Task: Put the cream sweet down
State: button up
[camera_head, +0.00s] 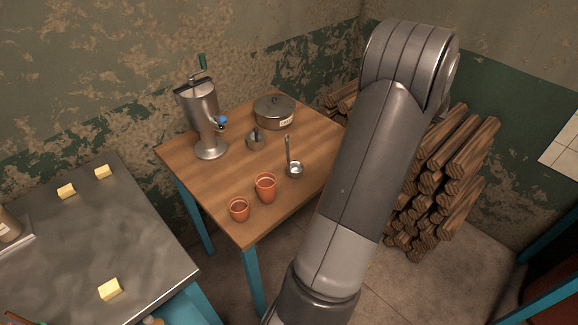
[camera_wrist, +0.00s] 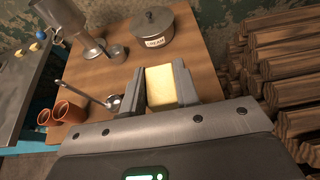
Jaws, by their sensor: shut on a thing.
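My gripper (camera_wrist: 160,86) is shut on a pale yellow cream sweet (camera_wrist: 162,87), with one finger on each side of it in the wrist view. The sweet appears above the wooden table; how high it is I cannot tell. In the head view my arm fills the right middle, and the gripper and the held sweet do not show. Similar yellow sweets lie on the grey metal table at the left: one at its front (camera_head: 110,289), one at the back (camera_head: 66,191) and one beside that (camera_head: 102,172).
The wooden table (camera_head: 222,195) carries a metal separator (camera_head: 203,120), a lidded pot (camera_head: 274,112), a small metal vessel (camera_head: 255,141), a ladle (camera_head: 294,168) and two clay cups (camera_head: 265,187) (camera_head: 239,210). Stacked firewood (camera_head: 440,185) stands at the right. The grey metal table (camera_head: 60,245) has free room in its middle.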

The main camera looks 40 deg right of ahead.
notch_tip(320, 180, down, 11)
send_over(324, 147)
jog(key=f, duration=0.6)
jog(key=shift+s+f, duration=0.2)
jog(key=shift+s, duration=0.15)
jog(key=shift+w+f, duration=0.35)
jog(key=shift+f, duration=1.85)
jog(key=shift+f, duration=0.15)
jog(key=o, duration=0.9)
jog(key=shift+o, duration=0.2)
